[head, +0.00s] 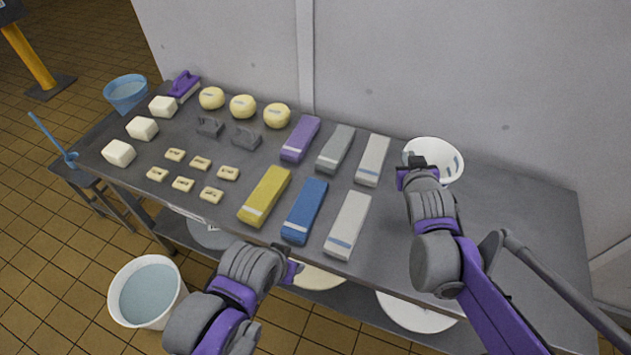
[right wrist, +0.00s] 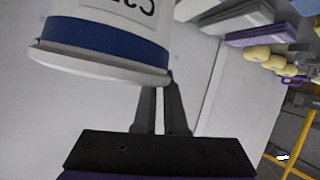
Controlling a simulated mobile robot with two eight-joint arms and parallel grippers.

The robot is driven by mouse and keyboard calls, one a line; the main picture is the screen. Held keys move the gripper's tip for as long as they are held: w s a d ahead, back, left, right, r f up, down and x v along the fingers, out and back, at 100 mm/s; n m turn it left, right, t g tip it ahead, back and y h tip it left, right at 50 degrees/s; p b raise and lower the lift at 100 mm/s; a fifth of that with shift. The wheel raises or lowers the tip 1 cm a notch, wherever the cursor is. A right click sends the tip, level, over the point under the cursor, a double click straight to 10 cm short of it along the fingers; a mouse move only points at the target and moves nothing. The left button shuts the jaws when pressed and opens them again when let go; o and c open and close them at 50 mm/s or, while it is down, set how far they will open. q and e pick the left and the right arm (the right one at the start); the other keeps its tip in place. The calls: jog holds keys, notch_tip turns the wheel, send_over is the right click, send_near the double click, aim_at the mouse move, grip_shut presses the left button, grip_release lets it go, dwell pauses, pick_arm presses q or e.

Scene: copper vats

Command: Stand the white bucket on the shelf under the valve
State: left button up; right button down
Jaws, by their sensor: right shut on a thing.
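A white bucket (head: 440,147) is at the back right of the grey metal table, near the wall. In the right wrist view the bucket (right wrist: 110,42) shows a blue band, a dark-lettered label and its rim. My right gripper (head: 409,172) is at the near left side of the bucket. Its fingers (right wrist: 165,95) are shut on the bucket's rim. I cannot tell whether the bucket touches the tabletop. My left gripper (head: 291,268) is low at the table's front edge, empty-looking, its fingers mostly hidden by its arm. I make out no valve in view.
The table (head: 525,215) holds white blocks, yellow cheeses, small labelled pieces and several long coloured packs. Its right part is clear. Another white bucket (head: 120,300) with liquid stands on the floor, left. A blue bucket (head: 125,104) is at the far left. A lower shelf (head: 365,302) holds pale round things.

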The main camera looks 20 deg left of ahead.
jog(key=shift+w+r, duration=0.1)
jog(key=shift+w, duration=0.15)
jog(key=shift+w+f, duration=0.15)
jog(key=shift+f, duration=0.1)
pick_arm(q)
notch_tip(320, 180, down, 2)
jog(key=shift+f+b, duration=0.25)
jog(key=shift+b, duration=0.5)
pick_arm(e)
notch_tip(320, 180, down, 9)
jog(key=shift+f, duration=0.2)
jog(key=shift+f, duration=0.25)
pick_arm(q)
jog(key=shift+f, duration=0.15)
pick_arm(e)
jog(key=c, duration=1)
grip_release()
jog(key=shift+r, duration=0.1)
jog(key=shift+r, duration=0.1)
